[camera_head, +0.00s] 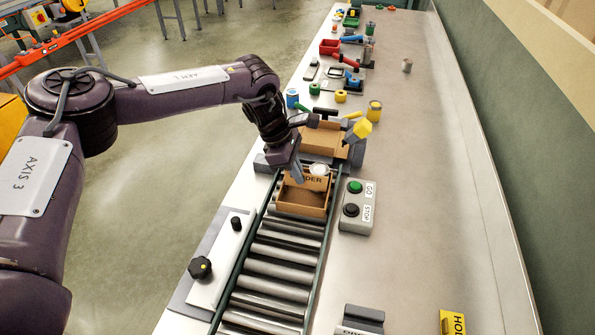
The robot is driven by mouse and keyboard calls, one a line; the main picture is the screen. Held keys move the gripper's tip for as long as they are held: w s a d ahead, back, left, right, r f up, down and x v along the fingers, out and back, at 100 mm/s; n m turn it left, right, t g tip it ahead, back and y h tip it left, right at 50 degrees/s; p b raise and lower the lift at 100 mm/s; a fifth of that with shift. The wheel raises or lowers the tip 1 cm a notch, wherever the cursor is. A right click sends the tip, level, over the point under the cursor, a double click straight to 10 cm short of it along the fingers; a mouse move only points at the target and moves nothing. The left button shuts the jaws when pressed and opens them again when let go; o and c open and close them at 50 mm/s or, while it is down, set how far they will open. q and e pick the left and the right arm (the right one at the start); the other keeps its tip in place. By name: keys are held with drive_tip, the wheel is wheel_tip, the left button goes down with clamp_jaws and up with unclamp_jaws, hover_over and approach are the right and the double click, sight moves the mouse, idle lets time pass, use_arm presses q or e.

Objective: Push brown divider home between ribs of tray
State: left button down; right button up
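A small brown open tray (300,210) sits on the roller track at the middle of the view. An upright brown panel with dark letters ending in "DER" (318,184) stands at its far side; it may be the divider, and the ribs are too small to make out. My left gripper (294,174) points down at the tray's far left corner, close to the panel. Its fingers overlap in this view, so I cannot tell whether they are open, shut or touching the panel. My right gripper is out of view.
A larger brown box (322,139) stands just behind, with a yellow-headed part (358,132) at its right. A GO/STOP button box (357,206) stands right of the track. Black knobs (200,267) are at the left. The bench further right is mostly clear.

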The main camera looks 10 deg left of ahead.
use_arm(q)
drive_tip(key=shift+f, duration=0.45)
idle(0.5)
drive_tip(key=c, duration=1.2)
unclamp_jaws()
drive_tip(key=shift+o, duration=0.2)
drive_tip(key=shift+r, duration=0.15)
drive_tip(key=shift+r+p, duration=2.5)
drive_tip(key=shift+r, duration=0.9)
drive_tip(key=shift+f, duration=0.1)
